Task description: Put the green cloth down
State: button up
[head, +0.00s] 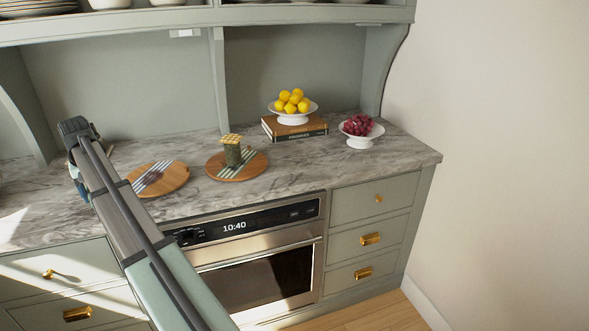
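A striped cloth with green and white bands (249,156) lies on the right round wooden board (228,173), partly behind a dark green jar-like thing (233,154) with a yellow top. Another striped cloth, dark and white (152,177), lies across the left round wooden board (172,181). Which of them is the green cloth I cannot tell for sure. My arm reaches up from the bottom to the left part of the counter. My gripper (82,187) is mostly hidden behind the arm, left of the left board. Its fingers and anything between them cannot be made out.
The marble counter (200,205) has bare room in front of the boards. A white stand with lemons (293,118) sits on stacked books (291,136), beside a white bowl of red fruit (360,142). An oven (255,270) is below; shelves hang above.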

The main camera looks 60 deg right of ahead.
jog(key=s+a, duration=0.6)
jog(key=a, duration=0.5)
jog(key=m, duration=0.4)
send_over(295, 167)
jog(key=shift+s+a+f, duration=0.1)
jog(key=shift+a+f, duration=0.1)
jog(key=shift+f, duration=1.85)
jog(key=shift+s+a+f, duration=0.1)
jog(key=shift+a+f, duration=0.05)
jog(key=shift+f, duration=1.9)
jog(key=shift+f, duration=0.3)
